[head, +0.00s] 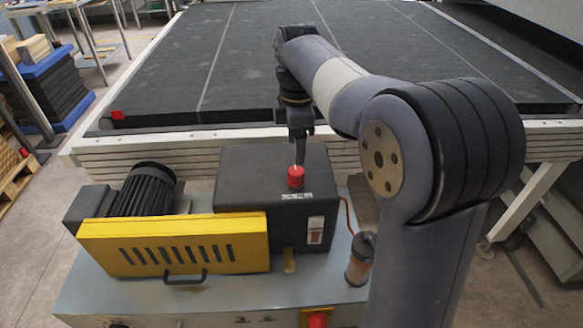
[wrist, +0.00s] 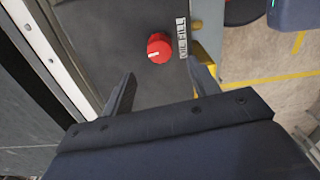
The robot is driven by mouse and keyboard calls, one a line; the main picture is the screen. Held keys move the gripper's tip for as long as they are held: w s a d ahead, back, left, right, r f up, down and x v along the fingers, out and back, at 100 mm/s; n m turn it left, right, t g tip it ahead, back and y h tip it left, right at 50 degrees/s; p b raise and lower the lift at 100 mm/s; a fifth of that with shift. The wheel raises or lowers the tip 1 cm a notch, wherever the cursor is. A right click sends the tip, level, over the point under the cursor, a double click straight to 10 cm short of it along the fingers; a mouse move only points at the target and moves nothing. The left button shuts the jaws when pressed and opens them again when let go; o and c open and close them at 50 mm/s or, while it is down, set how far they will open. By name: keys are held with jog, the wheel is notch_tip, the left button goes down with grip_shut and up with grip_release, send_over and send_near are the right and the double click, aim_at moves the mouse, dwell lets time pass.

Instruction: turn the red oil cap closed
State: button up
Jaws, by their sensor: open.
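The red oil cap (head: 296,177) sits on top of the dark grey gearbox housing (head: 250,178), behind a white label. In the wrist view the cap (wrist: 159,48) is round with a white mark on its left side, and the label (wrist: 182,38) beside it reads "OIL FILL". My gripper (head: 299,152) points down just above the cap in the head view. In the wrist view my gripper (wrist: 162,82) has its two fingers spread apart with nothing between them. The cap lies beyond the fingertips, apart from both fingers.
A yellow slotted guard (head: 150,245) with a handle and a black finned motor (head: 148,190) stand left of the housing. A clear cylinder with a dark top (head: 360,258) stands to its right. The pale conveyor frame (head: 220,137) runs close behind the housing.

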aim_at(296, 171)
notch_tip(296, 171, down, 9)
jog(key=shift+r+b, duration=0.15)
jog(key=shift+b, duration=0.15)
jog(key=shift+c, duration=0.6)
jog(key=c, duration=0.9)
jog(key=shift+o, duration=0.2)
